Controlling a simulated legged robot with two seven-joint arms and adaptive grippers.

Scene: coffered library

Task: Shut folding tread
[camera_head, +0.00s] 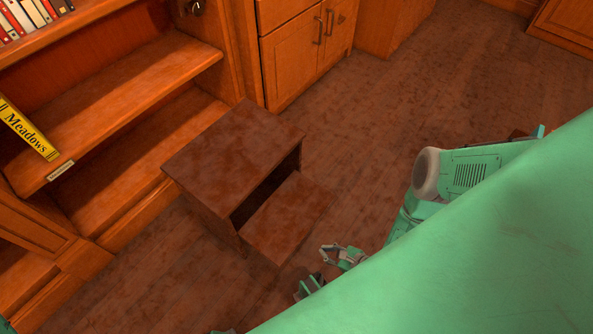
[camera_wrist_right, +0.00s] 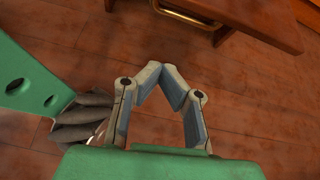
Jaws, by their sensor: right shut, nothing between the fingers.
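A dark brown wooden step stool (camera_head: 235,140) stands on the floor in front of the bookcase. Its lower folding tread (camera_head: 288,218) sticks out flat towards me, with a dark gap between it and the upper step. My right gripper (camera_head: 328,250) is just beyond the tread's near right corner, apart from it. In the right wrist view its fingers (camera_wrist_right: 165,75) meet at the tips with nothing between them. A wooden board, apparently the tread, shows at the top of that view with a brass handle (camera_wrist_right: 205,15), clear of the fingertips. My left gripper cannot be made out.
A wooden bookcase (camera_head: 120,95) with a yellow "Meadows" book (camera_head: 27,130) is at the left, close to the stool. Cabinets with handles (camera_head: 305,50) stand behind.

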